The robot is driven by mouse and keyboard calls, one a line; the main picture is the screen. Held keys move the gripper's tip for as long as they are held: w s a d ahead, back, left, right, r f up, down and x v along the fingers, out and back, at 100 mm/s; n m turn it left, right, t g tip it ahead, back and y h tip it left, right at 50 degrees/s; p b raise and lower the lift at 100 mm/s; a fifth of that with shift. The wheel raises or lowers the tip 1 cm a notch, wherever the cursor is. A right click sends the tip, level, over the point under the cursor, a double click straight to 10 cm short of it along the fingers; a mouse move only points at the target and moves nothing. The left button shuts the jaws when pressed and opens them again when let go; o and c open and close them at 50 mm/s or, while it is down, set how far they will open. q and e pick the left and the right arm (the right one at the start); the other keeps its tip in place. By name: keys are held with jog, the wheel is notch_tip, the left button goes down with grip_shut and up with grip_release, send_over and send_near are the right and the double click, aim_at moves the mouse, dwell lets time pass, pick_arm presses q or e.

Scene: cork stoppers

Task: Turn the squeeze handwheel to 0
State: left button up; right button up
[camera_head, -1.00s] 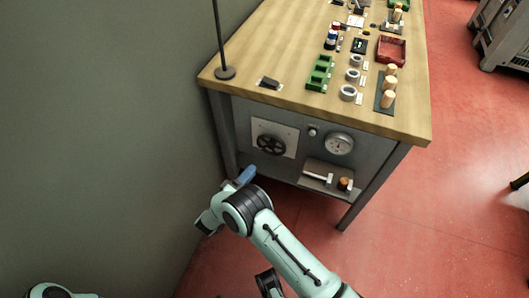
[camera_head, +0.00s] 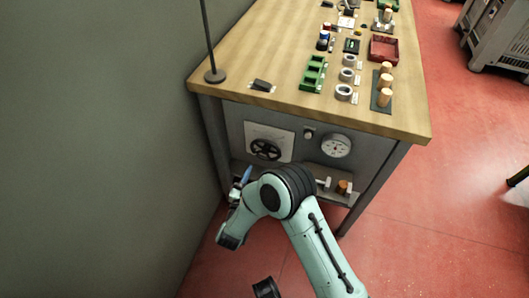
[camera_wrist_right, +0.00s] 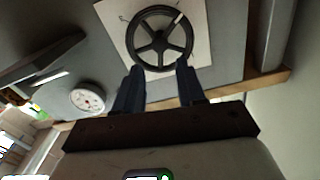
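The black spoked handwheel (camera_head: 266,149) sits on a white plate on the grey front panel of the bench. In the right wrist view the handwheel (camera_wrist_right: 160,38) is just beyond my fingertips, and a pale mark shows at its upper right rim. Scale numbers on the plate are too small to read. My right gripper (camera_head: 241,183) is below and left of the handwheel in the head view. In the wrist view the right gripper (camera_wrist_right: 158,78) is open, with two dark fingers apart and nothing visible between them.
A round dial gauge (camera_head: 336,146) is right of the handwheel, with a small shelf (camera_head: 335,193) below it. The wooden bench top (camera_head: 235,67) holds green blocks, rings, corks and a red tray (camera_head: 384,48). A grey wall stands close on the left.

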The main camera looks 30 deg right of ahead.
aim_at(265, 152)
jog(key=b+x, duration=0.1)
jog(key=x, duration=0.5)
jog(key=shift+f, duration=0.1)
jog(key=x, duration=0.3)
jog(key=shift+w+d, duration=0.1)
pick_arm(q)
jog(key=f, duration=0.1)
jog(key=a+f, duration=0.1)
jog(key=shift+s+f+b, duration=0.15)
jog(key=shift+f+b, duration=0.15)
jog(key=shift+f, duration=0.05)
pick_arm(e)
jog(key=shift+w+d, duration=0.3)
grip_shut()
jog(key=shift+a+n+p, duration=0.1)
jog(key=shift+n+p, duration=0.6)
jog(key=shift+n, duration=0.1)
pick_arm(q)
jog(key=shift+w+d+r, duration=0.15)
jog(key=shift+w+r, duration=0.15)
jog(key=shift+r, duration=0.25)
jog(key=shift+w+d+r, duration=0.15)
jog(key=shift+w+r, duration=0.15)
jog(key=shift+r, duration=0.25)
